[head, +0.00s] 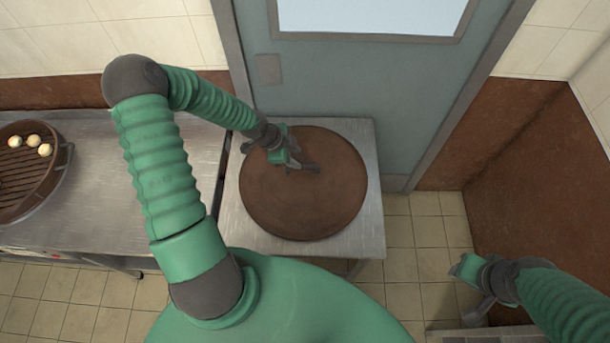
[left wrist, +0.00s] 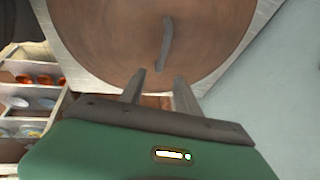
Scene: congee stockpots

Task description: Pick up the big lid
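The big lid (head: 310,205) is a round brown disc lying flat on a small metal table (head: 372,236). It has a dark grey bar handle (head: 308,168) across its middle. My left gripper (head: 294,160) is over the lid, close to the handle. In the left wrist view, the handle (left wrist: 165,43) lies ahead of my left gripper (left wrist: 159,82), whose two fingers are apart with nothing between them. The lid (left wrist: 110,40) fills much of that view. My right gripper (head: 476,292) is at the lower right, away from the lid; its fingers are not clear.
A metal counter (head: 110,190) stands left of the small table. It holds a round brown steamer tray (head: 22,190) with several pale buns. A grey-blue door (head: 350,95) is behind the table. Tiled floor (head: 425,235) is open to the right. A shelf with bowls (left wrist: 35,100) shows in the left wrist view.

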